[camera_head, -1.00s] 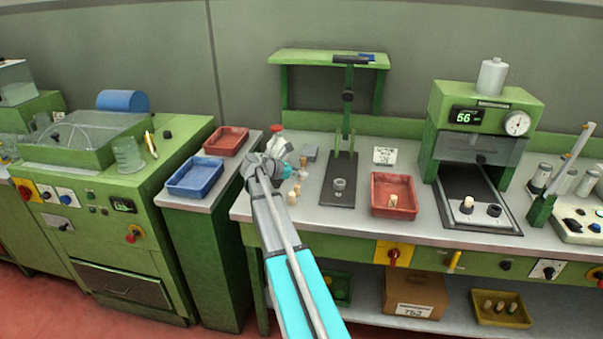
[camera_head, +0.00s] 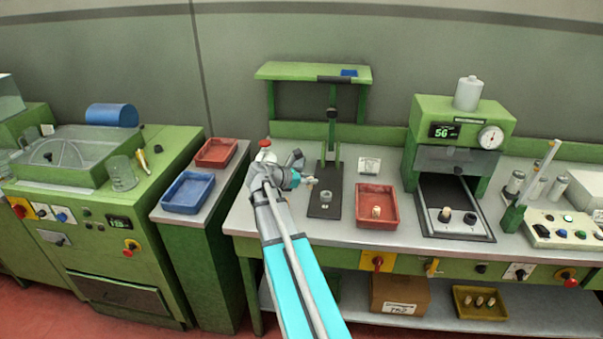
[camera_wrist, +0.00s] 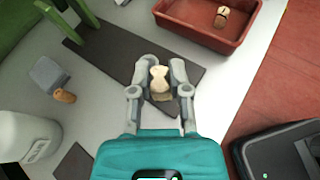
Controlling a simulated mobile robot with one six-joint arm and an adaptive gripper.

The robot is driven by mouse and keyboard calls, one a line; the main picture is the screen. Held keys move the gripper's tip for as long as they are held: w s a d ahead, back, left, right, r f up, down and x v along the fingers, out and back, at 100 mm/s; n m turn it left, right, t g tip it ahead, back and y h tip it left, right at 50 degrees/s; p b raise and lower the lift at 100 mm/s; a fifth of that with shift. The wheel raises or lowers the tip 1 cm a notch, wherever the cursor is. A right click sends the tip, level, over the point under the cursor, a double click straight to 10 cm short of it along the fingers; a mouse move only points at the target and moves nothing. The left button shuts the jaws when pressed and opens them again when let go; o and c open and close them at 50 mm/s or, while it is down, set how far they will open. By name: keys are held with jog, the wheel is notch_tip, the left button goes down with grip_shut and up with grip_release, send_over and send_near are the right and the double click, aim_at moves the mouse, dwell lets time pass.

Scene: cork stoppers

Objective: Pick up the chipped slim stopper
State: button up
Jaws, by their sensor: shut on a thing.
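My gripper (camera_head: 308,181) is at the bench, at the left edge of the black base plate (camera_head: 325,211). In the wrist view its two fingers (camera_wrist: 160,84) are shut on a pale cork stopper (camera_wrist: 160,88). The stopper looks narrowed or notched near its upper part; I cannot tell clearly whether this is a chip. In the head view the held stopper is too small to make out well. Another, browner stopper (camera_wrist: 64,96) lies beside a grey block (camera_wrist: 48,74) in the wrist view.
A red tray (camera_head: 361,222) holding a stopper (camera_head: 376,211) stands right of the base plate. A small grey cup (camera_head: 326,197) sits on the plate, with a green stand (camera_head: 332,130) behind. The press (camera_head: 462,140) is further right. Blue (camera_head: 188,208) and red trays (camera_head: 216,163) are left.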

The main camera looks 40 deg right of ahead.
jog(key=shift+s+a+r+p, duration=0.15)
jog(key=shift+s+r, duration=0.1)
jog(key=shift+s, duration=0.3)
jog(key=shift+s+d+r+p, duration=0.15)
jog(key=shift+s+r, duration=0.1)
jog(key=shift+s, duration=0.3)
